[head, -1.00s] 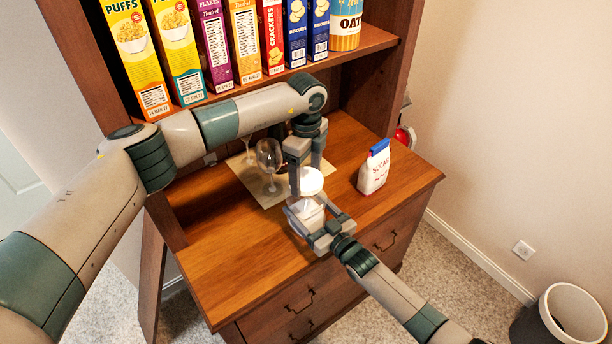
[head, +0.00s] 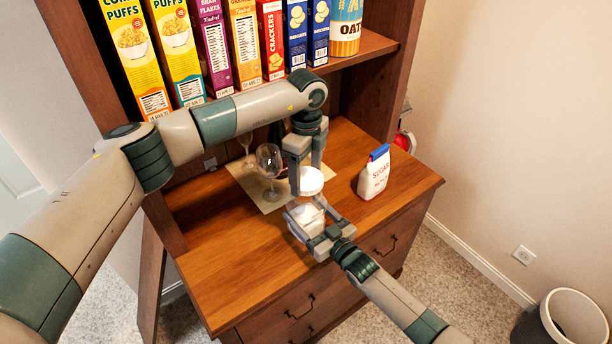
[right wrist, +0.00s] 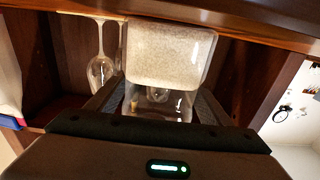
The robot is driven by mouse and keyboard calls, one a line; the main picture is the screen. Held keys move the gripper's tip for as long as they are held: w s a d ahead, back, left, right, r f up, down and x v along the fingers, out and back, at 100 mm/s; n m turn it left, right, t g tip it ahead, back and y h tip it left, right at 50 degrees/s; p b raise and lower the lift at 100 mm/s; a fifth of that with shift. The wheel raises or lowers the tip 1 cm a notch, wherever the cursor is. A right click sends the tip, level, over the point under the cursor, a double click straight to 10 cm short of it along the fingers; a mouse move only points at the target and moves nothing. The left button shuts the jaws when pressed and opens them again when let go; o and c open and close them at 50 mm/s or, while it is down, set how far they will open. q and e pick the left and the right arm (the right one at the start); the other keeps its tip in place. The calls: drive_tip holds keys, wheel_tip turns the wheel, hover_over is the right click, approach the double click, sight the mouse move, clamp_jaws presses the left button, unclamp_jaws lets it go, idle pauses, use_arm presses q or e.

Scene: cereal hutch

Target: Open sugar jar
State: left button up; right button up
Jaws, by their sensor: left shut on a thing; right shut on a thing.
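The sugar jar (head: 304,219) is a clear, squarish jar with white contents, near the front edge of the hutch counter. My right gripper (head: 309,222) is shut around its body from the front. The right wrist view shows the jar (right wrist: 170,60) close up, upside down in the picture, pale grains filling much of it and a clear part beyond them. The round white lid (head: 311,181) is above the jar, with a small gap between them. My left gripper (head: 307,166) points down from above and is shut on the lid. The jar's rim is partly hidden.
A sugar bag (head: 374,173) with a blue top stands to the right on the counter (head: 225,262). Wine glasses (head: 268,162) stand on a pale mat (head: 240,178) behind left. Cereal boxes (head: 214,45) fill the shelf above. The counter's front left is clear.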

sight(306, 178)
use_arm(q)
drive_tip(key=shift+r, duration=1.55)
use_arm(e)
drive_tip(key=o, duration=2.2)
drive_tip(key=shift+c, duration=0.2)
drive_tip(key=shift+s+d, duration=0.1)
drive_tip(key=shift+s, duration=0.05)
use_arm(q)
wheel_tip(306, 178, down, 2)
drive_tip(key=shift+f+b, duration=0.1)
drive_tip(key=shift+b, duration=0.95)
use_arm(e)
drive_tip(key=v, duration=1)
drive_tip(key=shift+f, duration=0.15)
drive_tip(key=shift+v, duration=0.85)
